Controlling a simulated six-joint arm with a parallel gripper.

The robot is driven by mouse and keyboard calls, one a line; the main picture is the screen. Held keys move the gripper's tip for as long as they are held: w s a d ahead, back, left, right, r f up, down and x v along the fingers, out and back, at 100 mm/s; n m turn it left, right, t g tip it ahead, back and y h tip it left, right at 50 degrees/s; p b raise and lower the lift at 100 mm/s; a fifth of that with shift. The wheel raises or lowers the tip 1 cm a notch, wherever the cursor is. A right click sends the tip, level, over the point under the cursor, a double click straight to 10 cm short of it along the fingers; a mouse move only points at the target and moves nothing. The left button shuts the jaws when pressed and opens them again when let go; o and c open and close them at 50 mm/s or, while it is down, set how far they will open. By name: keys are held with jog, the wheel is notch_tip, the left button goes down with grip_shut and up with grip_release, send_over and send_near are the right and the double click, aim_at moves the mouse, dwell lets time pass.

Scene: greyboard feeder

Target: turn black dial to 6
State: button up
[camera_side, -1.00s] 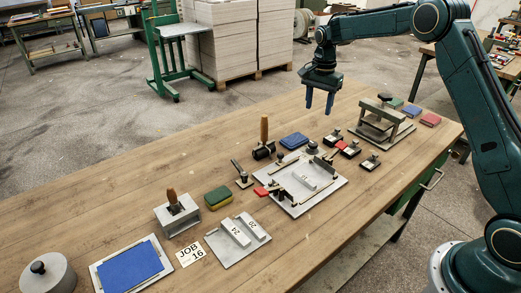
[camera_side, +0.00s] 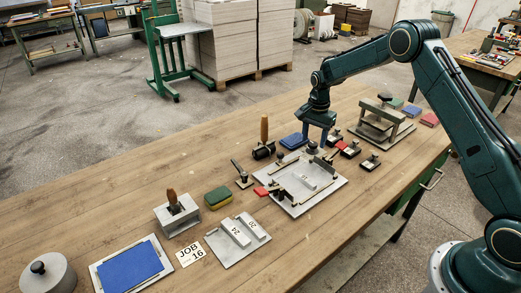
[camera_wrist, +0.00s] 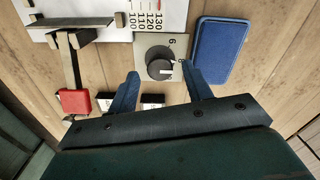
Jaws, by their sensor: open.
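The black dial (camera_wrist: 158,68) sits on a small light plate (camera_wrist: 149,43) at the edge of the grey board (camera_side: 330,187). Its white mark points to the right in the wrist view. A printed figure that looks like a 6 stands above and right of the dial; another beside the right finger is partly hidden. My gripper (camera_wrist: 161,72) is open, with one blue finger on each side of the dial. In the side view my gripper (camera_side: 313,143) is low over the dial (camera_side: 312,147). I cannot tell whether the fingers touch it.
A blue pad (camera_wrist: 220,45) lies close to the right finger; it also shows in the side view (camera_side: 293,140). Black-based blocks (camera_side: 349,149) and a grey press (camera_side: 385,122) stand to the right.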

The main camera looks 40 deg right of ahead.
jog(key=shift+f, duration=0.45)
jog(key=c, duration=1)
jog(key=shift+n, duration=0.4)
jog(key=n, duration=1.1)
